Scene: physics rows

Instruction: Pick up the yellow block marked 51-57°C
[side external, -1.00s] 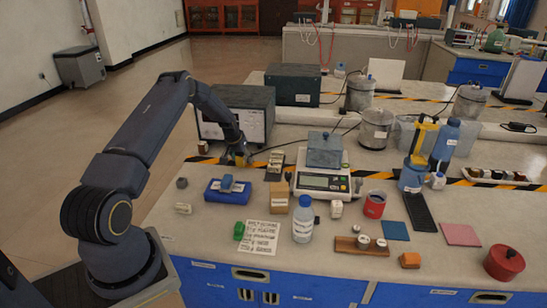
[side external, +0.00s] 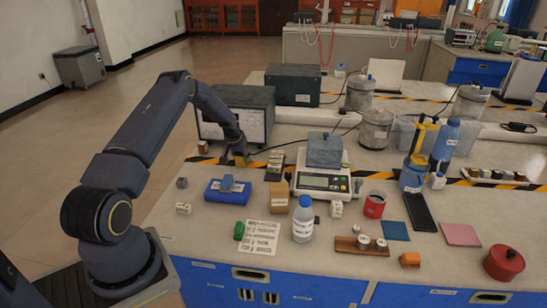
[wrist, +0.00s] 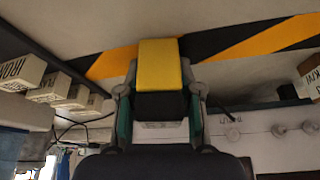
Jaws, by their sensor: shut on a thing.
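The yellow block (wrist: 160,65) stands between the two fingers of my gripper (wrist: 160,92) in the wrist view. Its upper face is plain yellow, with a dark band below. I cannot read its 51-57°C mark. My gripper is shut on it, one finger on each side. In the side external view, my gripper (side external: 238,155) points down over the striped tape at the back left of the bench. Only a small patch of yellow (side external: 239,161) shows there, and I cannot tell whether the block touches the bench.
A row of small labelled blocks (side external: 275,166) lies right of my gripper. The white scale (side external: 324,183) is farther right. The large dark box with a white front panel (side external: 236,117) stands close behind. A blue tray (side external: 227,192) lies in front.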

